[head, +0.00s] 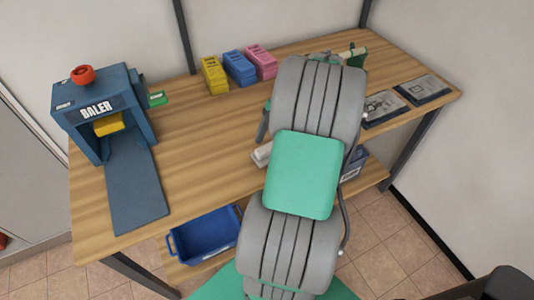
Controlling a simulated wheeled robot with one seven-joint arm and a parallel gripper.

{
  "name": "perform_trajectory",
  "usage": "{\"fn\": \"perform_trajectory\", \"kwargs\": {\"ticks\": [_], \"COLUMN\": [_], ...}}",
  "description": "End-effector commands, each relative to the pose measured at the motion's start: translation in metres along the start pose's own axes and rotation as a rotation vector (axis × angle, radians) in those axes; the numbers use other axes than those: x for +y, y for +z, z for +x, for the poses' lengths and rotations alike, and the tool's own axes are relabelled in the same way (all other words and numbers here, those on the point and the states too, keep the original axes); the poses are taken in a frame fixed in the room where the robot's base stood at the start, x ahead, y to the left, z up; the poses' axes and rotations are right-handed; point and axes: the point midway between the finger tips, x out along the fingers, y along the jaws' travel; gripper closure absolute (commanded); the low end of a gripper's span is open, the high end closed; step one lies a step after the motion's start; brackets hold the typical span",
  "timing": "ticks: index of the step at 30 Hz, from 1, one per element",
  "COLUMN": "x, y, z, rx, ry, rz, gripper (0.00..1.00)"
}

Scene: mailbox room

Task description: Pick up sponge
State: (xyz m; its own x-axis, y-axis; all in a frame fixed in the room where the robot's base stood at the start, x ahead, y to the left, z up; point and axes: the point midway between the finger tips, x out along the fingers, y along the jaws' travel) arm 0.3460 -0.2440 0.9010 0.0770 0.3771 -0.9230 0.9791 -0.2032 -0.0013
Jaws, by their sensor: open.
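I cannot surely pick out a sponge. A plain yellow block (109,124) sits in the opening of the blue baler (92,105) at the left of the wooden table. Yellow (214,75), blue (239,67) and pink (261,62) blocks with dark markings stand in a row at the table's back edge; their kind is unclear. My grey and green arm crosses the middle of the view and reaches over the table. Its end is hidden behind its own links, so my gripper does not show.
The wooden table (190,140) is bare between the baler's dark ramp (135,190) and my arm. Two dark flat packets (423,89) lie at its right end. A blue bin (205,236) stands below. A wall closes the right side; a dark object (500,285) shows at lower right.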

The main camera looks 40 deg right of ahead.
Motion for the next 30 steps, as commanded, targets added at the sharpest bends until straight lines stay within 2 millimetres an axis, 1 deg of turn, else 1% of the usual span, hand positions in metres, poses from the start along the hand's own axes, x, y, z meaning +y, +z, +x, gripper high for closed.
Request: {"fn": "perform_trajectory", "kwargs": {"ticks": [1,3,10,30], "x": [0.0003,0.0002,0.0006,0.0005], "y": [-0.0007,-0.0003,0.0,-0.0001], "z": [0.0075,0.0142,0.0163,0.0161], "rx": [0.001,-0.001,-0.002,-0.002], "ry": [0.0,0.001,0.002,0.002], "rz": [-0.001,0.0,0.0,0.001], "gripper": [0.24,0.24,0.24,0.79]}}
